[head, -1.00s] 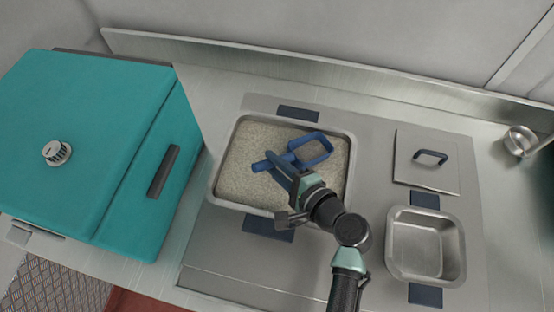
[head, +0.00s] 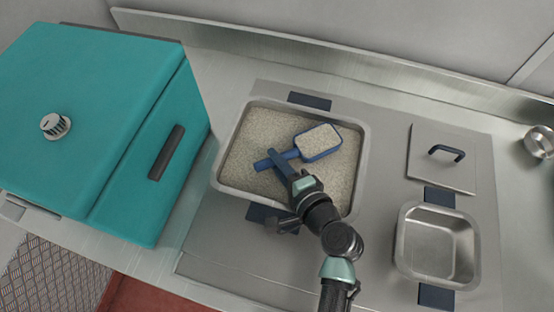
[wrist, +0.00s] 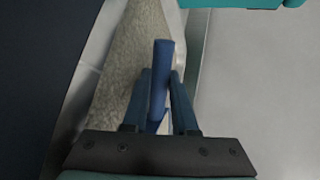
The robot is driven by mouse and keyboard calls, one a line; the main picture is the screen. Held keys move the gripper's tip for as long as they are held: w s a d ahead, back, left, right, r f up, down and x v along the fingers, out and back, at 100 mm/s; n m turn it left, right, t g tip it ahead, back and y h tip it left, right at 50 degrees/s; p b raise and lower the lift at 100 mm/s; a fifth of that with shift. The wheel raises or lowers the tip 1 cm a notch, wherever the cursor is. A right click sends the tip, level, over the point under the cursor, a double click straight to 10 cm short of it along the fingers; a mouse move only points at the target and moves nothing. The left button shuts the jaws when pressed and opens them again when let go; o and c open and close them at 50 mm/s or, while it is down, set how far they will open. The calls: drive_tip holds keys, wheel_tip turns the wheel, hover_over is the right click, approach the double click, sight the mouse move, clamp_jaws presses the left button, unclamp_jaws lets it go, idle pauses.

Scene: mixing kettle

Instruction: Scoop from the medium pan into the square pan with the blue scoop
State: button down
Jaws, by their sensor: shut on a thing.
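The medium pan (head: 231,183) holds a bed of pale grainy material (head: 266,132). My gripper (head: 285,167) is over the pan, shut on the handle of the blue scoop (head: 320,154). The scoop's bowl points right, is roughly level and is filled with the same pale grain. I cannot tell whether its underside touches the bed. In the wrist view the two fingers (wrist: 159,95) clasp the blue handle (wrist: 161,70), and the scoop's bowl is hidden. The square pan (head: 404,255) stands to the right and looks empty.
A teal box with a knob (head: 110,100) stands left of the medium pan. A metal lid with a dark handle (head: 430,170) lies behind the square pan. A small metal cup (head: 539,142) is at the far right. Bare counter lies between the pans.

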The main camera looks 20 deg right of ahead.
drive_tip(key=shift+s+f, duration=0.1)
wheel_tip(320, 180, up, 9)
drive_tip(key=p, duration=0.8)
drive_tip(key=shift+f, duration=0.25)
idle(0.5)
